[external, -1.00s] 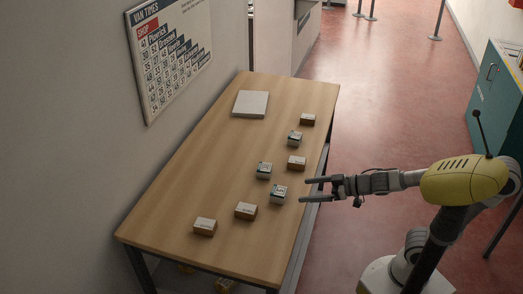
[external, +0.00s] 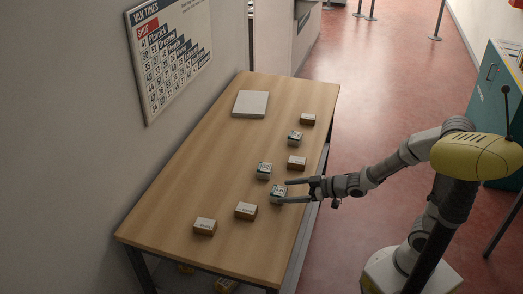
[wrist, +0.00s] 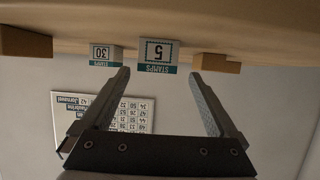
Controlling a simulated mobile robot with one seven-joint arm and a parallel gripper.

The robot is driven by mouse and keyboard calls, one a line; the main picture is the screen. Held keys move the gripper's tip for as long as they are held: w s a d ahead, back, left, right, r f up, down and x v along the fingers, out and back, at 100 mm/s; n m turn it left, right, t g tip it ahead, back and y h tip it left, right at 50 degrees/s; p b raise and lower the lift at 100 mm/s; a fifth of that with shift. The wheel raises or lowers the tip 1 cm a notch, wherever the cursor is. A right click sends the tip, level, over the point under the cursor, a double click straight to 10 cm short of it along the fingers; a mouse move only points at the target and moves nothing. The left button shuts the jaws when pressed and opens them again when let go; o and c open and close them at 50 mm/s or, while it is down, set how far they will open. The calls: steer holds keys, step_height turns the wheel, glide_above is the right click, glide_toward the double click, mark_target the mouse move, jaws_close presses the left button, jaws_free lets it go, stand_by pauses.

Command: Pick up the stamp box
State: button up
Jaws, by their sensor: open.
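A small stamp box marked 5 (wrist: 159,56), white with a teal band, shows upside down in the wrist view. It lines up with the gap between my fingertips. In the external view this stamp box (external: 278,190) sits near the table's right edge. My gripper (external: 281,191) is open and empty, low over the table at that box, one finger on each side in the picture. I cannot tell how far the tips reach past its near face. My gripper also shows in the wrist view (wrist: 160,72). A second stamp box, marked 30 (wrist: 101,55), stands farther off; it is also in the external view (external: 263,170).
Another stamp-like box (external: 294,138) stands farther up the table. Brown parcels (external: 245,211), (external: 204,226), (external: 296,162) and (external: 308,119) are spread around. A flat grey-white slab (external: 251,104) lies at the back. The table's left side (external: 190,180) is clear.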

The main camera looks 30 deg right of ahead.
steer(key=shift+x, duration=1.05)
steer(key=b+x, duration=0.1)
steer(key=x, duration=0.4)
steer(key=shift+w+d, duration=0.15)
steer(key=shift+d, duration=0.05)
steer(key=shift+r, duration=0.1)
steer(key=c, duration=1.5)
